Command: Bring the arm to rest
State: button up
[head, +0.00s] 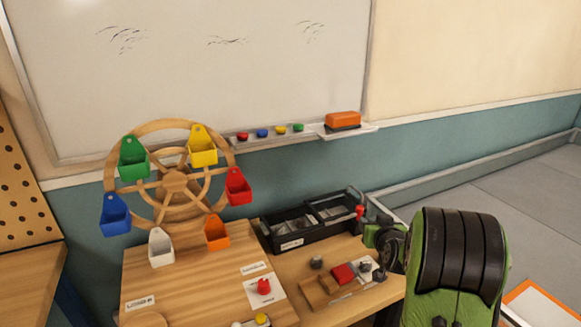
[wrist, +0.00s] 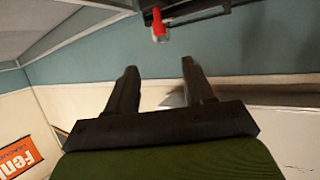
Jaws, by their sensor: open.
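My arm, green with a black ribbed cover, rises at the right of the head view. My gripper (wrist: 158,70) shows in the wrist view with its two dark fingers spread apart and nothing between them. In the head view I cannot make out the fingers behind my arm. A small red piece (wrist: 157,24) shows beyond the fingers, apart from them. It seems to be the red piece (head: 360,213) by the right end of the black tray (head: 283,243) in the head view.
A wooden wheel (head: 175,187) with several coloured buckets stands on the wooden table (head: 190,285) at left. A board with a red block (head: 343,273) lies near my arm. An orange eraser (head: 343,121) sits on the whiteboard ledge. Open floor (head: 500,195) lies at right.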

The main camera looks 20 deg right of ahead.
jog(key=s+a+r+n+g+y, duration=0.1)
jog(key=s+a+r+g+y, duration=0.1)
jog(key=s+a+r, duration=0.5)
jog(key=s+a+n+g+y, duration=0.15)
jog(key=s+a, duration=0.35)
jog(key=a, duration=0.6)
jog(key=s+a+f+n+g, duration=0.1)
jog(key=s+a+g, duration=0.15)
jog(key=s, duration=0.75)
jog(key=s+a+g, duration=0.1)
jog(key=s+a, duration=0.2)
jog(key=s, duration=0.6)
notch_tip(320, 180, up, 13)
jog(key=s+p, duration=0.1)
jog(key=p, duration=1.2)
jog(key=shift+r+p, duration=0.2)
jog(key=shift+p, duration=0.1)
jog(key=shift+y, duration=0.25)
